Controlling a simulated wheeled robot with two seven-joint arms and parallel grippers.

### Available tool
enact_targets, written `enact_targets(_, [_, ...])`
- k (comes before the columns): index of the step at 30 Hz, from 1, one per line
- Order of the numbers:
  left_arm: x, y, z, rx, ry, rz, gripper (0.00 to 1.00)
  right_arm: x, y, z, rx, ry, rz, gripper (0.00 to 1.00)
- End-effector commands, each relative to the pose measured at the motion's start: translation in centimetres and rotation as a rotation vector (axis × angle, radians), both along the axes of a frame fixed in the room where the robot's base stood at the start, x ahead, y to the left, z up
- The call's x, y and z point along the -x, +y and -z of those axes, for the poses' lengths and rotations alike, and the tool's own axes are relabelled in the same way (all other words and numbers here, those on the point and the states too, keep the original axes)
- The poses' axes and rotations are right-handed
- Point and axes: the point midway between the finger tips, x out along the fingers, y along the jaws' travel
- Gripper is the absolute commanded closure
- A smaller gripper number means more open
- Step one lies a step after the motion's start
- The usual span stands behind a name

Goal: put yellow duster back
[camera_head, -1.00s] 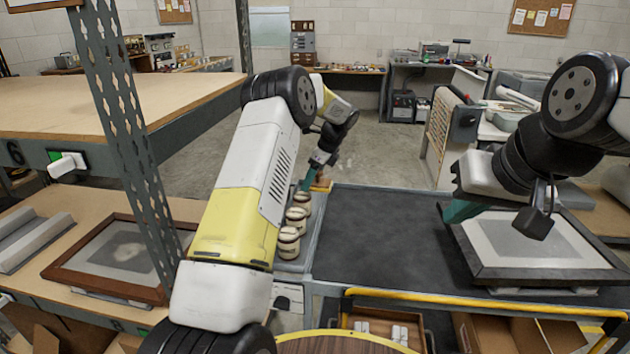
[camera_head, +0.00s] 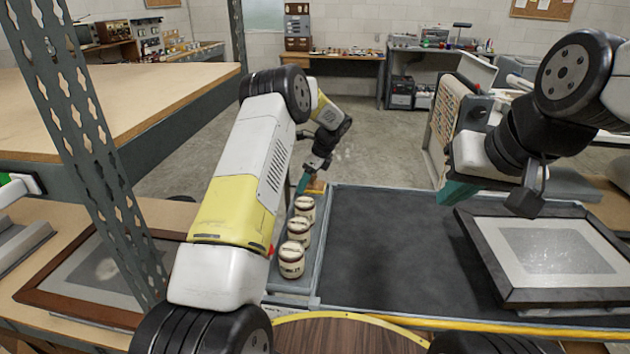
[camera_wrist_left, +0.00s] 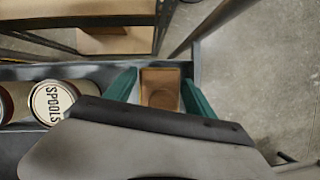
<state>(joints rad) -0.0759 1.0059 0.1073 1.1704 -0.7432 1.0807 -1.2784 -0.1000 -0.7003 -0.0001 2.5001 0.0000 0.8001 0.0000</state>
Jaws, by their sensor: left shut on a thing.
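My left gripper (camera_head: 303,184) is at the far end of the narrow grey tray on the cart's left side. In the left wrist view its teal fingers (camera_wrist_left: 160,90) are on either side of a small brown block-like thing with a dark round mark (camera_wrist_left: 160,92), and are shut on it. In the head view a small orange-brown patch (camera_head: 317,186) shows beside the fingers. I cannot make out a yellow duster for certain. My right gripper (camera_head: 458,192) hangs above the cart near a dark-framed picture (camera_head: 512,277); its finger gap is hidden.
Several cream jars (camera_head: 291,259) stand in a row in the tray (camera_head: 318,250); one lid reads SPOOLS (camera_wrist_left: 52,102). The dark cart top (camera_head: 390,255) is bare in the middle. A metal shelf post (camera_head: 82,140) and a brown-framed picture (camera_head: 75,311) are at left.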

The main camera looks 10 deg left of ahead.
Motion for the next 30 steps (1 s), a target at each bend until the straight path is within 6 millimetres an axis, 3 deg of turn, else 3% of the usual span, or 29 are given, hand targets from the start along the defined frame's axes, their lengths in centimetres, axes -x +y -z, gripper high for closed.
enact_targets(6, [0.1, 0.0, 3.0, 0.000, 0.002, 0.000, 0.95, 0.0, 0.0, 0.0, 0.000, 0.000, 0.000, 1.00])
enact_targets(16, [0.0, 0.0, 3.3, 0.000, 0.000, 0.000, 0.96, 0.0, 0.0, 0.0, 0.000, 0.000, 0.000, 1.00])
enact_targets(17, [0.0, 0.0, 3.3, 0.001, 0.000, 0.000, 0.35, 0.0, 0.0, 0.0, 0.000, 0.000, 0.000, 1.00])
enact_targets(20, [0.0, 0.0, 3.3, 0.001, 0.000, 0.000, 0.15, 0.0, 0.0, 0.0, 0.000, 0.000, 0.000, 1.00])
enact_targets(30, [0.0, 0.0, 3.1, 0.000, 0.000, 0.000, 0.14, 0.0, 0.0, 0.0, 0.000, 0.000, 0.000, 1.00])
